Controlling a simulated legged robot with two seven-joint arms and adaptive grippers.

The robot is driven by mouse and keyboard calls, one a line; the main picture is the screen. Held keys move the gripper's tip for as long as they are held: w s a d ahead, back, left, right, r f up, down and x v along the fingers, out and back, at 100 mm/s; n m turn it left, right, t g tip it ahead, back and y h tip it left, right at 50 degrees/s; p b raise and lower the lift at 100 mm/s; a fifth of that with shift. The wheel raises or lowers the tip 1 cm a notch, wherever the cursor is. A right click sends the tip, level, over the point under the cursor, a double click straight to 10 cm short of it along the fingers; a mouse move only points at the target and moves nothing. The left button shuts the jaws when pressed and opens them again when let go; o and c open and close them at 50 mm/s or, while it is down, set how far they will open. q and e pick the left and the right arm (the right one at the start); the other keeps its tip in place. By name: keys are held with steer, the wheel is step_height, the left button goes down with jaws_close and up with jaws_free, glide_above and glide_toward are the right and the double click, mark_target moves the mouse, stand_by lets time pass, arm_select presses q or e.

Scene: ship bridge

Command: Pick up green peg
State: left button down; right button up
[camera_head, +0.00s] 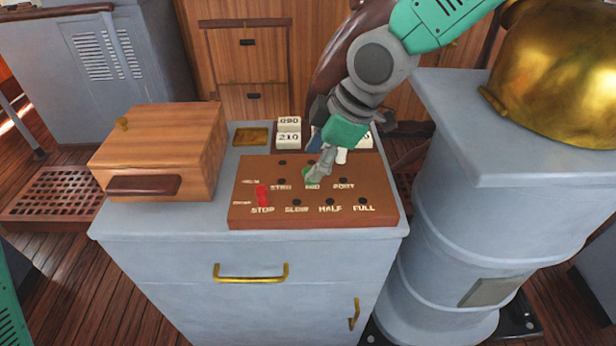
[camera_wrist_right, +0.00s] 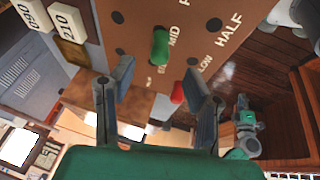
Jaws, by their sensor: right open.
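The green peg (camera_head: 308,177) stands in the MID hole of the brown board (camera_head: 385,208), partly hidden by my right gripper in the head view. In the right wrist view the green peg (camera_wrist_right: 160,46) shows whole, ahead of the fingers and between their lines. My right gripper (camera_head: 321,166) reaches down over the board from the upper right. Its two fingers are apart with nothing between them in the wrist view (camera_wrist_right: 159,78). I cannot tell whether a finger touches the peg. My left gripper is not seen in the head view.
A red peg (camera_head: 262,195) stands at STOP on the board. A wooden box (camera_head: 160,150) stands to the left. White number blocks (camera_head: 289,132) stand behind the board, some partly hidden by my right arm. A grey pedestal (camera_head: 470,150) with a brass dome (camera_head: 560,75) rises at the right.

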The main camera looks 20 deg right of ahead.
mark_target(309, 169)
steer(key=x, duration=0.4)
steer(key=shift+d, duration=0.25)
steer(key=shift+w+f, duration=0.15)
steer(key=shift+f, duration=0.3)
steer(key=c, duration=0.9)
steer(key=shift+r, duration=0.2)
